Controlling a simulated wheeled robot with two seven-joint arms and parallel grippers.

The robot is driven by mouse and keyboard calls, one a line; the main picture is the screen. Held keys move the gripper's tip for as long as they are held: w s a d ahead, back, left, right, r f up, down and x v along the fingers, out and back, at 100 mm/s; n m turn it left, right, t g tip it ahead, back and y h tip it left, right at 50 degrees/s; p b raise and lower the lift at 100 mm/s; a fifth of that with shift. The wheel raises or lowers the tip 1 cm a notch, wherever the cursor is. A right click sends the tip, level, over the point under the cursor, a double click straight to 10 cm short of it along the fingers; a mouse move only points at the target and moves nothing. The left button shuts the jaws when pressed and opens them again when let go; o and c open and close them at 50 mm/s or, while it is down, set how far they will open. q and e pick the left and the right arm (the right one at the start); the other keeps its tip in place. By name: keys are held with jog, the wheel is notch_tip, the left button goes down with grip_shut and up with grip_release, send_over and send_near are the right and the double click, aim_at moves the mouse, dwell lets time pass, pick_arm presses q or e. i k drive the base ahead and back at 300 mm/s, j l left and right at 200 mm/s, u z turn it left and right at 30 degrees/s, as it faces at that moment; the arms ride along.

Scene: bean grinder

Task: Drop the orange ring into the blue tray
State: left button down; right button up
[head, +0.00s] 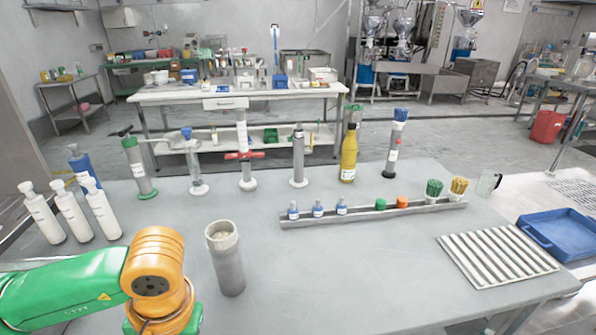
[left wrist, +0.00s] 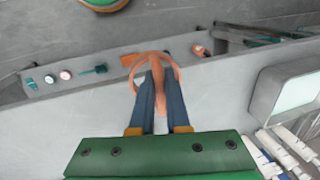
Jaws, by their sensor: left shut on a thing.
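The orange ring (left wrist: 174,72) is in the left wrist view, at the tips of my left gripper (left wrist: 155,84). The two dark blue fingers are shut on it, and its loop stands out around the fingertips. In the head view my left arm comes in at the lower left, but its fingers and the ring cannot be made out there. The blue tray (head: 566,236) lies at the right of the head view, beyond the table's right edge, and looks empty. It is far from my left arm. My right gripper is in neither view.
A grey cylinder (head: 228,262) stands close beside my left arm. White bottles (head: 104,209) stand at the left. A long rack (head: 352,219) holds small bottles and coloured pieces. A ribbed plate (head: 497,262) lies before the tray. The table's middle front is clear.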

aim_at(558, 233)
jog(key=z, duration=1.9)
jog(key=i+l+u, duration=0.2)
jog(key=i+l, duration=0.25)
jog(key=i, duration=0.3)
jog(key=i+l+u, duration=0.25)
jog(key=i+l, duration=0.3)
jog(key=i, duration=0.15)
jog(key=i+l+u, duration=0.2)
jog(key=i+l, duration=0.45)
jog(key=i+l+u, duration=0.2)
jog(key=i+l, duration=0.4)
jog(key=l, duration=0.25)
